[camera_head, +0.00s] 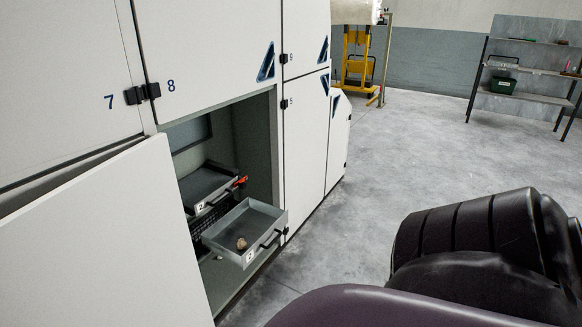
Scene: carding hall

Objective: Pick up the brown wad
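A small brown wad (241,243) lies on the floor of a pulled-out grey drawer (258,219), toward its front left corner. The drawer has a dark handle and a white label on its front. It sticks out of an open compartment in the white machine. Large dark arm parts of mine fill the lower right of the head view. Neither gripper shows, and nothing is seen touching the wad.
A second drawer (205,184) with an orange-red item beside it sits above and behind the open one. An open white door (110,240) stands left of the compartment. Grey floor (390,150) to the right is clear. A yellow stand (356,62) and a shelf rack (522,105) are far back.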

